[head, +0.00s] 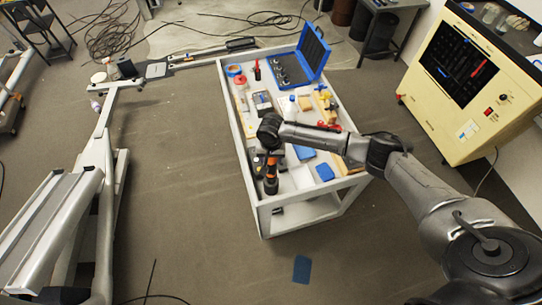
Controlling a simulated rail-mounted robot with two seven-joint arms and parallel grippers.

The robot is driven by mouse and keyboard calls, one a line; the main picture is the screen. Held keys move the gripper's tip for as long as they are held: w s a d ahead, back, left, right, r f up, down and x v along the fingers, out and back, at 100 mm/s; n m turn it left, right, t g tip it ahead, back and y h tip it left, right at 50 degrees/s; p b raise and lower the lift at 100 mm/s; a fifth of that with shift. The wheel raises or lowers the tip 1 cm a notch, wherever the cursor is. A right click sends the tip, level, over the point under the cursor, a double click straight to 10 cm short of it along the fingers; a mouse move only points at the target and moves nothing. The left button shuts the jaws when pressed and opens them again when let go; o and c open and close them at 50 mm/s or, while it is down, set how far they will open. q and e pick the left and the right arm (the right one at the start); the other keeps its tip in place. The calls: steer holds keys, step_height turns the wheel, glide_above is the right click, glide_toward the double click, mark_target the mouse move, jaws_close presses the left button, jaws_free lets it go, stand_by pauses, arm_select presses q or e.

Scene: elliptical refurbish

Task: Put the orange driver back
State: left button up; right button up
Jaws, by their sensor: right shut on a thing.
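The orange and black driver (271,180) is in the near left part of the white cart (262,206). It looks roughly upright. My right gripper (269,154) reaches in from the right over the cart and points down. It is shut on the driver's upper end. My own wrist and the small size hide the fingertips, and I cannot tell whether the driver touches the cart's top. My left gripper is not in view.
An open blue case (313,52) with round sockets stands at the cart's far end. Clamps, boxes and blue pieces (325,172) crowd the top. A yellow cabinet (465,85) stands right. An elliptical machine frame (103,150) stands left. A blue piece (302,268) lies on the floor.

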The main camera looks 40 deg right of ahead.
steer(key=shift+f, duration=1.35)
steer(key=shift+f, duration=0.55)
